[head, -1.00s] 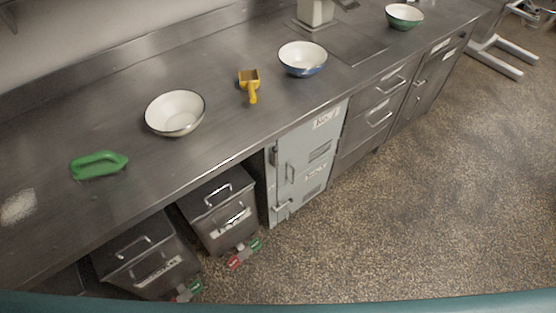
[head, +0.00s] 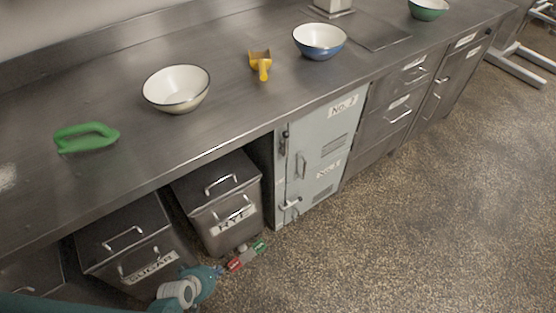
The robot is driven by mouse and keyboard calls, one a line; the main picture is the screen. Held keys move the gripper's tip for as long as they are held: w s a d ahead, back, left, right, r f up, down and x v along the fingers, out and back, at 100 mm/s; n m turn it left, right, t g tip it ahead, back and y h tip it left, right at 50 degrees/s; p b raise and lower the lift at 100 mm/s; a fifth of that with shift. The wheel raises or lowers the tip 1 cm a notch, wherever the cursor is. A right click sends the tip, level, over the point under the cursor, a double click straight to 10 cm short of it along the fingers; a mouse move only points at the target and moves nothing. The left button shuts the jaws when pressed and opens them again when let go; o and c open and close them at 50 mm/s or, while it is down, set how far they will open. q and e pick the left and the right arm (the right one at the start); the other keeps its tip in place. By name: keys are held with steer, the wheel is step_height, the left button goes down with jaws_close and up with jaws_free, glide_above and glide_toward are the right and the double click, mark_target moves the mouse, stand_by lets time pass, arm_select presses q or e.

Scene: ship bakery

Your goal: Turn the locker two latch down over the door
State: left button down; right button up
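A pale grey-green locker (head: 327,150) stands under the counter, with one label near its top and another at mid-height. The upper label appears to read No. 2. Its door looks shut. Small latch hardware (head: 283,143) shows at the upper left edge, and a lighter latch (head: 291,204) at the lower left edge. Whether either lies over the door is too small to tell. A handle (head: 302,165) is between them. My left gripper (head: 222,270) is low in front of the bins, left of the locker and apart from it. Its fingers are unclear. My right gripper is out of view.
Bins labelled RYE (head: 222,187) and SUGAR (head: 124,236) stand under the counter left of the locker. Bowls, a yellow scoop (head: 261,64) and a green tool (head: 86,137) are on the counter.

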arm_select(q)
steer(key=w+d+r+n+t+h+b, duration=0.2)
steer(key=w+d+r+t+b, duration=0.1)
steer(key=w+r+b, duration=0.5)
steer(key=w+d+r+n+t+h+b, duration=0.2)
steer(key=w+r+b, duration=0.4)
steer(key=w, duration=0.5)
steer(key=d+r+t+h+b, duration=0.1)
steer(key=d+r+h+b, duration=0.1)
steer(key=r, duration=0.7)
steer(key=d+r+n+t+h+b, duration=0.1)
steer(key=d+r+h+b, duration=0.2)
steer(key=r, duration=0.6)
steer(key=shift+d+r+t+h, duration=0.25)
steer(key=shift+r+t+h, duration=0.1)
steer(key=shift+h, duration=0.15)
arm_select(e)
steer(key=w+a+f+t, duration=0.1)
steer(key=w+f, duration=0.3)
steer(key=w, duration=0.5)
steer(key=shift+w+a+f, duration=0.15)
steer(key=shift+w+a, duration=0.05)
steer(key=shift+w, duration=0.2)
